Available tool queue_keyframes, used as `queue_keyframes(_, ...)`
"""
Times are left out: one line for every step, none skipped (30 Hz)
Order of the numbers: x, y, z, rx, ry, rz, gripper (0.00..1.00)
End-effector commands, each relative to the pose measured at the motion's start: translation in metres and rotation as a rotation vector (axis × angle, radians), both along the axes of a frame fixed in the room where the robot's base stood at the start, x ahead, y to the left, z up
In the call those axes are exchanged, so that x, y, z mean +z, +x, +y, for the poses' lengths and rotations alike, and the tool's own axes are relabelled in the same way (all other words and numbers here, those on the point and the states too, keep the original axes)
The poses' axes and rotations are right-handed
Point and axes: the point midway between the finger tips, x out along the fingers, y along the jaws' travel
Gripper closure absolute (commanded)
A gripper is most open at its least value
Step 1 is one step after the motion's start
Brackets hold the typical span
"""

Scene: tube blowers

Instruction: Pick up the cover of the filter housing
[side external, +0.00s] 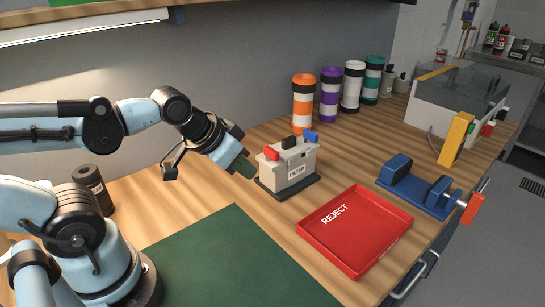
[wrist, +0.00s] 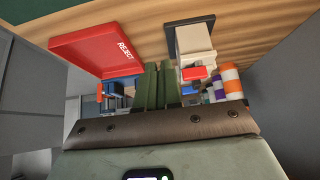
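The filter housing (side external: 287,172) is a pale grey box labelled FILTER, standing upright on a dark base plate. Its cover (side external: 293,152) sits on top, with a black knob (side external: 290,142), a red piece (side external: 271,153) at the left and a blue piece (side external: 312,136) at the right. My gripper (side external: 246,168) is just left of the housing, tilted down towards it and apart from it. Its green fingers (wrist: 158,84) lie almost together in the wrist view, with nothing between them. The housing (wrist: 194,42) is right of the fingers there, and its cover is partly hidden.
A red REJECT tray (side external: 355,231) lies in front right of the housing. A blue vise-like fixture (side external: 415,188) stands further right. Several coloured canisters (side external: 329,94) stand behind. A dark green mat (side external: 235,262) is clear in front.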

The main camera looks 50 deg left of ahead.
Motion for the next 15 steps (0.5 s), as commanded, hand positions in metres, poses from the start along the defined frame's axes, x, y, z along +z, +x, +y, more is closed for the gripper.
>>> queue_keyframes(0.0000, 0.0000, 0.0000, 0.000, 0.000, 0.000, 0.86)
queue_keyframes(0.0000, 0.0000, 0.0000, 0.000, 0.000, 0.000, 0.82)
queue_keyframes(0.0000, 0.0000, 0.0000, 0.000, 0.000, 0.000, 0.76)
queue_keyframes(0.0000, 0.0000, 0.0000, 0.000, 0.000, 0.000, 0.71)
queue_keyframes(0.0000, 0.0000, 0.0000, 0.000, 0.000, 0.000, 0.66)
queue_keyframes(0.0000, 0.0000, 0.0000, 0.000, 0.000, 0.000, 0.60)
queue_keyframes(0.0000, 0.0000, 0.0000, 0.000, 0.000, 0.000, 0.56)
queue_keyframes(0.0000, 0.0000, 0.0000, 0.000, 0.000, 0.000, 0.53)
queue_keyframes(0.0000, 0.0000, 0.0000, 0.000, 0.000, 0.000, 0.53)
queue_keyframes(0.0000, 0.0000, 0.0000, 0.000, 0.000, 0.000, 0.53)
queue_keyframes(0.0000, 0.0000, 0.0000, 0.000, 0.000, 0.000, 0.53)
queue_keyframes(0.0000, 0.0000, 0.0000, 0.000, 0.000, 0.000, 0.53)
queue_keyframes(0.0000, 0.0000, 0.0000, 0.000, 0.000, 0.000, 0.53)
queue_keyframes(0.0000, 0.0000, 0.0000, 0.000, 0.000, 0.000, 0.53)
queue_keyframes(-0.0001, 0.0002, 0.0000, -0.001, -0.001, -0.001, 0.53)
